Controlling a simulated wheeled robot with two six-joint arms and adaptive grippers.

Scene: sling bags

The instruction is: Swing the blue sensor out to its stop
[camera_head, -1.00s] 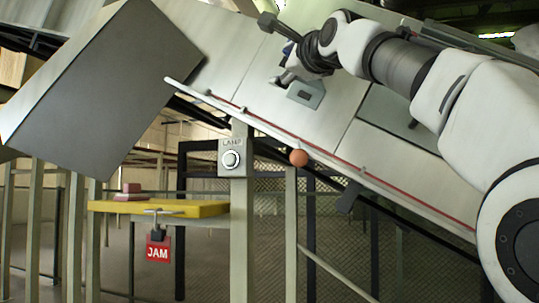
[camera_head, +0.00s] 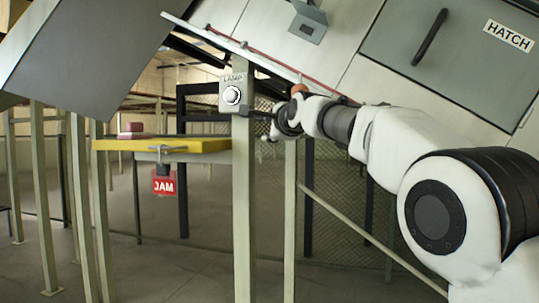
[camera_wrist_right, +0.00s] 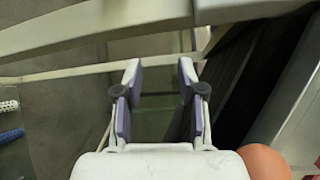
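I cannot make out the blue sensor for certain. A short blue rod end (camera_wrist_right: 11,135) shows at the left edge of the right wrist view, and I cannot tell what it belongs to. A grey-blue bracket (camera_head: 308,20) is fixed on the sloped panel at the top of the head view. My right gripper (camera_head: 266,132) is below the panel's lower edge, right of the lamp post. In the right wrist view it (camera_wrist_right: 159,78) is open, with nothing between the fingers. My left gripper is out of view.
An orange ball (camera_head: 299,89) sits on the panel's edge rail, close to my right wrist. A post carries the lamp button (camera_head: 232,95). A yellow shelf (camera_head: 190,146) has a red JAM tag (camera_head: 164,181) below. A hatch (camera_head: 455,50) is upper right.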

